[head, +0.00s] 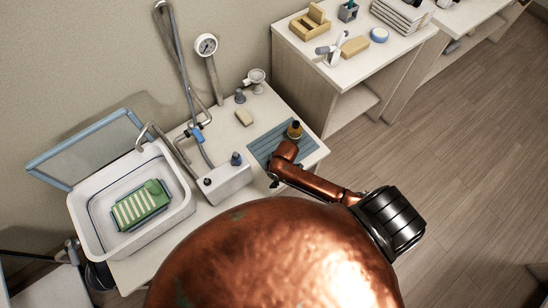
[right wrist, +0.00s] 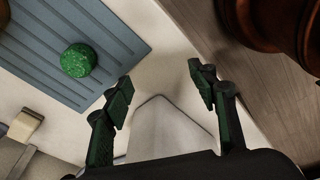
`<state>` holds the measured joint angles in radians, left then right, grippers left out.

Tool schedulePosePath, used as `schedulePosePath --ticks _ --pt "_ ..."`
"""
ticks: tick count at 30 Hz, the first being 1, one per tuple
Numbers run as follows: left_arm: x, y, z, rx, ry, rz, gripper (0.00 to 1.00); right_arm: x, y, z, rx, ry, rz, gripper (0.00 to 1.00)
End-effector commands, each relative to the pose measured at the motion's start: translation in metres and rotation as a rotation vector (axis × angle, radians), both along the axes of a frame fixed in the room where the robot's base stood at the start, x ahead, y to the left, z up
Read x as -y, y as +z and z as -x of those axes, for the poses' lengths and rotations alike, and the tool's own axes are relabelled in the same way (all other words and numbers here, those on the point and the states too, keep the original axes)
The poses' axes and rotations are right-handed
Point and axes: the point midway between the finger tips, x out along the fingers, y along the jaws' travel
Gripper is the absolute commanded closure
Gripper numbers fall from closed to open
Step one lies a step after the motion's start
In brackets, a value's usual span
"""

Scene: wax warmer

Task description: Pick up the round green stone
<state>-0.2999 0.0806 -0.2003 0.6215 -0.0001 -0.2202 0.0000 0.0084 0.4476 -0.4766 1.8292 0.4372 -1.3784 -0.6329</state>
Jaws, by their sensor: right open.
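The round green stone (right wrist: 78,60) lies on the ribbed blue-grey mat (right wrist: 45,25) in the right wrist view, near the mat's edge. It looks speckled and stands clear of the fingers. My right gripper (right wrist: 162,78) is open and empty, with its dark green fingertips to the right of the stone, over the pale table top. In the head view the mat (head: 262,147) is partly covered by a copper arm. I cannot make out the stone there. My left gripper is not in view.
A side cabinet (head: 300,75) stands behind. The table edge drops to the floor.

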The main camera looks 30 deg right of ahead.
Motion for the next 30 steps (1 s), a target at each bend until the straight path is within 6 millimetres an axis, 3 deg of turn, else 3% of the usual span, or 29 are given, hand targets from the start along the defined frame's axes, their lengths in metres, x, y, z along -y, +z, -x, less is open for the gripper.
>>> schedulePosePath --ticks 1,7,15,25,30 --pt "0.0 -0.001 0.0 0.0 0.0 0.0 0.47 0.004 0.003 -0.016 0.001 0.089 0.027 0.47" --pt "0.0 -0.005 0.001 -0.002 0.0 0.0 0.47 0.031 0.019 -0.062 -0.039 0.454 0.131 0.47" --pt "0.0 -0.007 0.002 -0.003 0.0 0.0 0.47 0.062 0.034 -0.089 -0.087 0.668 0.196 0.47" --pt "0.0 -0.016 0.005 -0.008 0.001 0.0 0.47 0.066 0.002 -0.092 -0.089 0.676 0.197 0.47" --pt "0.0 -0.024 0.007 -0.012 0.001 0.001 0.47 0.072 -0.024 -0.099 -0.089 0.675 0.197 0.47"
